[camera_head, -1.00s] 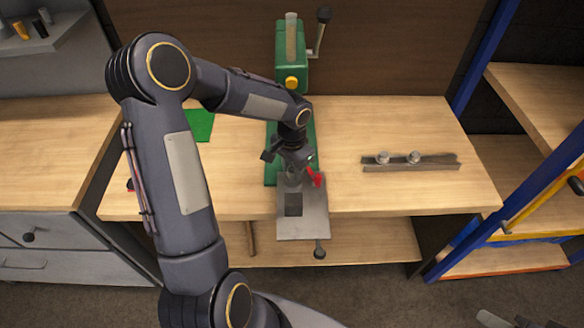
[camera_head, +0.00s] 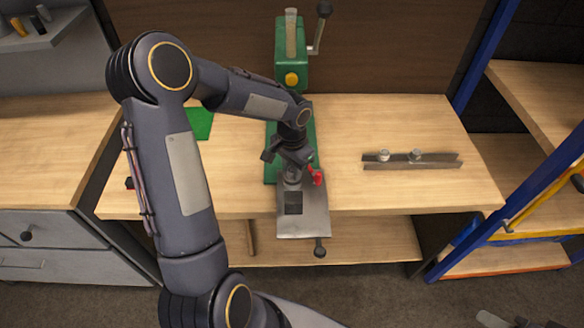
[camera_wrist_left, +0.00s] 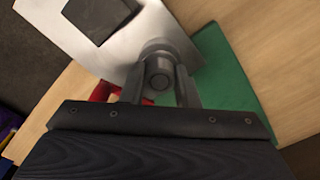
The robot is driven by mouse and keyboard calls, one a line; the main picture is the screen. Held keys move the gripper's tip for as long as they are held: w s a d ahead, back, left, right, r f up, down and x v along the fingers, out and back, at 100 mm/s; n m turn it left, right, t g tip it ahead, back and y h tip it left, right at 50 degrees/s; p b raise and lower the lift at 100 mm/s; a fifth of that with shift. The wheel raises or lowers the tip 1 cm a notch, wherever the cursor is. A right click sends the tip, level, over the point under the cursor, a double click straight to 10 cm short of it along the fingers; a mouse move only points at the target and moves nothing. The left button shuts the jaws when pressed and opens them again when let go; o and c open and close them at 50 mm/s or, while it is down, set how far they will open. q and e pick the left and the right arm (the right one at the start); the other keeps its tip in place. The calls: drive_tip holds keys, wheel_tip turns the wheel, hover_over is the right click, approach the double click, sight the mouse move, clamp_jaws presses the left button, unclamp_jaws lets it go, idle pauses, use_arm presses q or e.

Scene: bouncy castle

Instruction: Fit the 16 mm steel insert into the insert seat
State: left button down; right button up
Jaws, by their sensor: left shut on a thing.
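My left gripper (camera_head: 293,174) is shut on a grey steel cylindrical piece, apparently the 16 mm steel insert. In the left wrist view the round end of the insert (camera_wrist_left: 159,74) sits between the two fingers (camera_wrist_left: 160,92). The gripper is over the rear part of a bare steel plate (camera_head: 314,222). A dark square (camera_head: 293,203) lies on the plate just in front of the gripper. It also shows in the wrist view (camera_wrist_left: 97,18). I cannot make out the insert seat; the gripper hides the area below it. Part of my right gripper (camera_head: 515,321) may show at the bottom right edge.
A green press (camera_head: 292,74) with a lever stands behind the plate. A red handle (camera_head: 317,177) is close to the right of the gripper. A metal bar with two knobs (camera_head: 412,161) lies on the right of the wooden bench (camera_head: 430,125). The bench between is clear.

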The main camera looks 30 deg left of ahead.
use_arm(q)
drive_tip(key=shift+f+b, duration=0.3)
drive_tip(key=shift+f, duration=0.05)
idle(0.4)
idle(0.3)
drive_tip(key=c, duration=1)
unclamp_jaws()
drive_tip(key=shift+c, duration=0.2)
drive_tip(key=shift+r, duration=0.1)
wheel_tip(320, 180, up, 8)
drive_tip(key=shift+f, duration=0.15)
